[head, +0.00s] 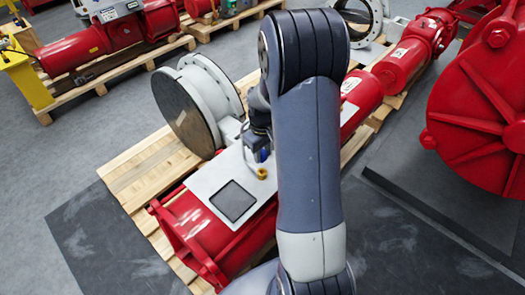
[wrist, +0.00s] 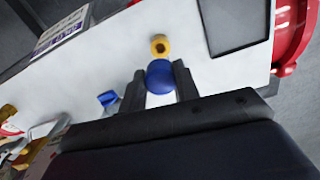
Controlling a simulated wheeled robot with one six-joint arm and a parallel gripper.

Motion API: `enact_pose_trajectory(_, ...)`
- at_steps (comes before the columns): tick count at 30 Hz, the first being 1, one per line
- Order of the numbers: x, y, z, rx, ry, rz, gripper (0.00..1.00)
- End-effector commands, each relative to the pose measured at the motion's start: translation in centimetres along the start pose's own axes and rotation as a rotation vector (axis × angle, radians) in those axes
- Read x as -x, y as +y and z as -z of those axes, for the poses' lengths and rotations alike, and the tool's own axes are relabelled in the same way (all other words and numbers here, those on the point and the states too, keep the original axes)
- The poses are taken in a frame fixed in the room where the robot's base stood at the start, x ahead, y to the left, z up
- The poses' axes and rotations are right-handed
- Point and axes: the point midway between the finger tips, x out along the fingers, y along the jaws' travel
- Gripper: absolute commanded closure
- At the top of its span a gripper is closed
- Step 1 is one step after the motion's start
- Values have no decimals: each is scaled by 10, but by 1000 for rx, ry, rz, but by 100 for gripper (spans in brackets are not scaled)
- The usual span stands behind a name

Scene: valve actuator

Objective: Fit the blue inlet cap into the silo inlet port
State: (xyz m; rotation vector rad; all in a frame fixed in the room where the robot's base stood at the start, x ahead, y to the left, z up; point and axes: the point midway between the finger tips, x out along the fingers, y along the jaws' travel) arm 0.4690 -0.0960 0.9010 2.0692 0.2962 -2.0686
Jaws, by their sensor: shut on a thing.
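My gripper (wrist: 160,88) is shut on the blue cap (wrist: 160,76), which sits between the two dark fingers. A brass ring-shaped port (wrist: 160,45) with a dark opening stands on the white panel, just beyond the cap in the wrist view. Cap and port look apart there; the height between them is hard to tell. In the head view the port (head: 262,173) shows just below my gripper (head: 261,156), and a bit of blue shows at the fingers. I take this brass port for the inlet port; no label confirms it.
The white panel (head: 215,180) with a dark square window (head: 233,201) lies on a red actuator (head: 197,222) on a wooden pallet. A second blue part (wrist: 108,98) stands left of the fingers. A large grey flanged valve (head: 190,115) rises left of my arm.

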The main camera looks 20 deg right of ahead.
Motion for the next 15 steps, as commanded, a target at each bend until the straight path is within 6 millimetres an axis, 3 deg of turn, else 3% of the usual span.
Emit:
enact_pose_trajectory(6,-26,0,0,0,-1,0,92)
enact_pose_trajectory(15,-40,0,0,0,-1,0,92)
